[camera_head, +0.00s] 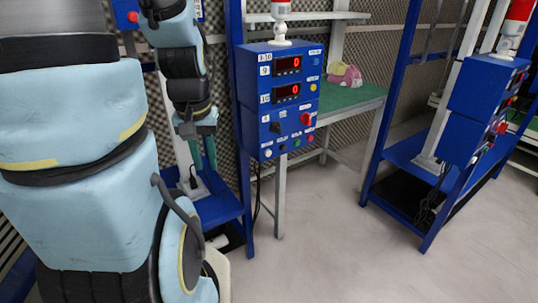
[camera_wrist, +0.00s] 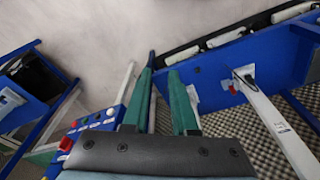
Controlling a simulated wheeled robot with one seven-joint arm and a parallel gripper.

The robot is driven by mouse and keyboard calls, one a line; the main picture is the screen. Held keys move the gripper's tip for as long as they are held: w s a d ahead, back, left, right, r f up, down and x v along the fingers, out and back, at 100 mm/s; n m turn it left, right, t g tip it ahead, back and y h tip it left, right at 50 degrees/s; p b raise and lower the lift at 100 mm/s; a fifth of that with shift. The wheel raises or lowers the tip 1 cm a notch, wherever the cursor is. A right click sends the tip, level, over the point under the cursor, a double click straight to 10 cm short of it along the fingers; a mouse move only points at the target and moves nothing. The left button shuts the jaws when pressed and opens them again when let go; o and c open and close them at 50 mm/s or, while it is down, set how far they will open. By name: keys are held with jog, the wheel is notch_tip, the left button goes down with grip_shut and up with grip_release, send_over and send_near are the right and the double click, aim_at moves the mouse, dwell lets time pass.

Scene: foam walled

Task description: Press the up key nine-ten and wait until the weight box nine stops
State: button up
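The blue control box (camera_head: 279,98) stands right of my gripper, its face toward the camera. Its upper display (camera_head: 288,65), beside a label that looks like 9, reads a red 0. The lower display (camera_head: 287,92) also reads 0. A black knob, a red switch (camera_head: 307,118) and a row of small buttons (camera_head: 282,148) sit below; their labels are too small to read. The box shows at the left of the wrist view (camera_wrist: 100,118). My gripper (camera_head: 203,152) has green fingers, apart and empty, beside the box; they also show in the wrist view (camera_wrist: 162,66). I cannot identify weight box nine.
A second blue box (camera_head: 486,88) stands on a blue frame at the right. A green-topped table (camera_head: 350,100) with a pink and yellow object (camera_head: 345,75) is behind the control box. A red-topped lamp (camera_head: 281,22) stands on the box. The floor (camera_head: 310,240) in front is clear.

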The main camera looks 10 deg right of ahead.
grip_shut()
dwell(1.4)
